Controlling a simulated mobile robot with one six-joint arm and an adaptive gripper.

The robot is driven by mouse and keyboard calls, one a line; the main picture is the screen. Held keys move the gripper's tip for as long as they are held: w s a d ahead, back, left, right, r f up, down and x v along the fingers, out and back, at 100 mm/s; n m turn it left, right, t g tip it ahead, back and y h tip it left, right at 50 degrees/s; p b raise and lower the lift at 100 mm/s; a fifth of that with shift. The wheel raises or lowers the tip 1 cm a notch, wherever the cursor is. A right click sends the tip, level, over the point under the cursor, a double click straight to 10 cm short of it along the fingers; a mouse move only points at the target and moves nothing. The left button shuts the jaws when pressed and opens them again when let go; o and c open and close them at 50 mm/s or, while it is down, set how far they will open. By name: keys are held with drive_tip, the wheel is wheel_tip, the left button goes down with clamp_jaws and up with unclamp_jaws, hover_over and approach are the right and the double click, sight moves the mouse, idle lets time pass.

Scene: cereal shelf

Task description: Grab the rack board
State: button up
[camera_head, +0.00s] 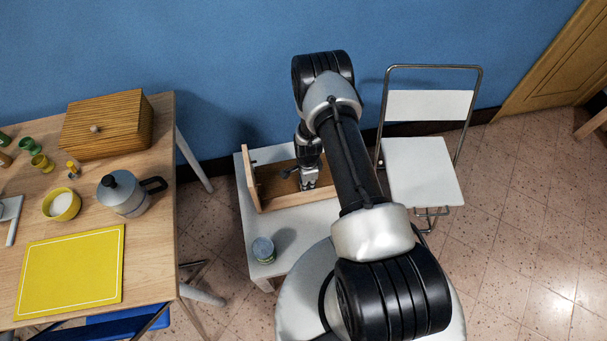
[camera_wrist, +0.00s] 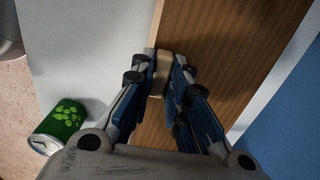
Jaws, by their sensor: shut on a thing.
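The wooden rack (camera_head: 250,183) sits on a small low white table against the blue wall. One of its boards stands up at its left end, and a low board runs along its front. In the wrist view a brown wooden panel (camera_wrist: 222,50) fills the upper middle, with a pale board edge (camera_wrist: 158,72) between my fingers. My gripper (camera_head: 309,186) points down at the rack's front board, and in the wrist view my gripper (camera_wrist: 160,85) is shut on that board edge. My arm hides the rack's right end.
A green can (camera_wrist: 62,122) stands on the white table (camera_head: 285,232), in front of the rack. A folding chair (camera_head: 420,170) is close on the right. A wooden table (camera_head: 150,225) on the left holds a moka pot (camera_head: 125,195), a wooden box (camera_head: 108,125) and a yellow mat (camera_head: 70,272).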

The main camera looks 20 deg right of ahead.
clamp_jaws()
drive_tip(key=shift+r, duration=0.15)
